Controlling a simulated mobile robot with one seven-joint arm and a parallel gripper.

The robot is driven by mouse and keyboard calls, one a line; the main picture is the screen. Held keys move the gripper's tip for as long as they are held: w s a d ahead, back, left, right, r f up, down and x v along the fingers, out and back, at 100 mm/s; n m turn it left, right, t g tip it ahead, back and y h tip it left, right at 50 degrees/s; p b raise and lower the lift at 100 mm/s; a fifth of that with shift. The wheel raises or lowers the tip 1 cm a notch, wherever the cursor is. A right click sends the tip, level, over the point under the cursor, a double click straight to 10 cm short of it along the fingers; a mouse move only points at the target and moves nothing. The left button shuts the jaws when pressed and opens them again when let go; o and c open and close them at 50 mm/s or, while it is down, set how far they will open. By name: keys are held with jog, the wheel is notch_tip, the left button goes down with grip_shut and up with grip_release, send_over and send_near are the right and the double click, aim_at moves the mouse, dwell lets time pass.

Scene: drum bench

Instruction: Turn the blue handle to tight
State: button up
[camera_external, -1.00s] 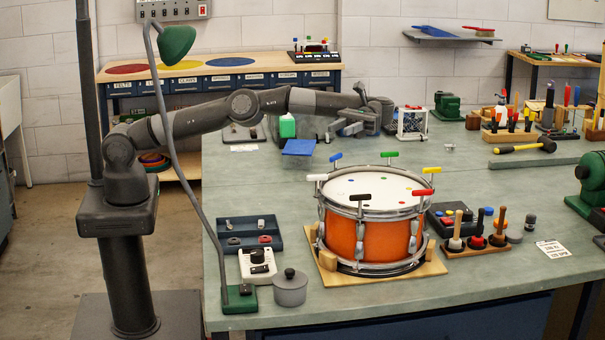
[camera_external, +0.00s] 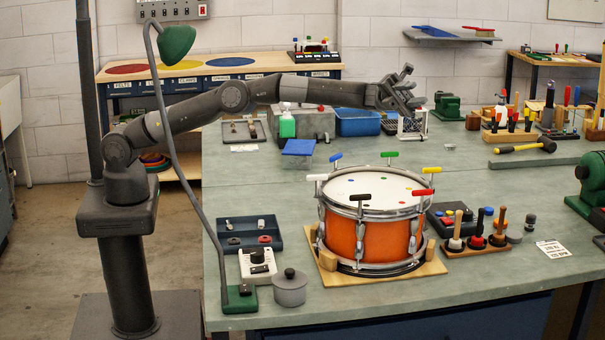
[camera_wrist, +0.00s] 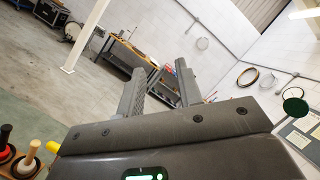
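An orange drum (camera_external: 355,240) with a white top stands on a wooden base. T-shaped key handles stand around its rim. The blue handle (camera_external: 336,157) is at the far left of the rim, upright, with its bar slightly slanted. How tight it is cannot be told. My gripper (camera_external: 414,88) is raised behind and to the right of the drum in the external view, apart from the blue handle. It is open and empty. In the wrist view its two fingers (camera_wrist: 160,68) stand apart with nothing between them. The drum and blue handle are not in the wrist view.
Green (camera_external: 389,154), yellow (camera_external: 317,177), black (camera_external: 360,197) and red (camera_external: 423,192) handles ring the drum. A lamp (camera_external: 178,45) with a long stem stands at the left. Upright mallets (camera_external: 477,228) stand at the right.

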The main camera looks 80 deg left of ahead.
jog(key=w+a+r+n+t+y, duration=0.25)
jog(key=w+n+t+y, duration=0.7)
jog(key=n, duration=0.75)
jog(key=a+f+n+t+y, duration=0.25)
jog(key=n+y, duration=0.25)
jog(key=n, duration=0.6)
jog(key=n+g+y, duration=0.7)
jog(key=n+g, duration=0.9)
jog(key=n, duration=0.6)
send_near(336, 155)
jog(key=shift+a+h, duration=0.25)
notch_tip(336, 155, down, 11)
jog(key=shift+r, duration=0.2)
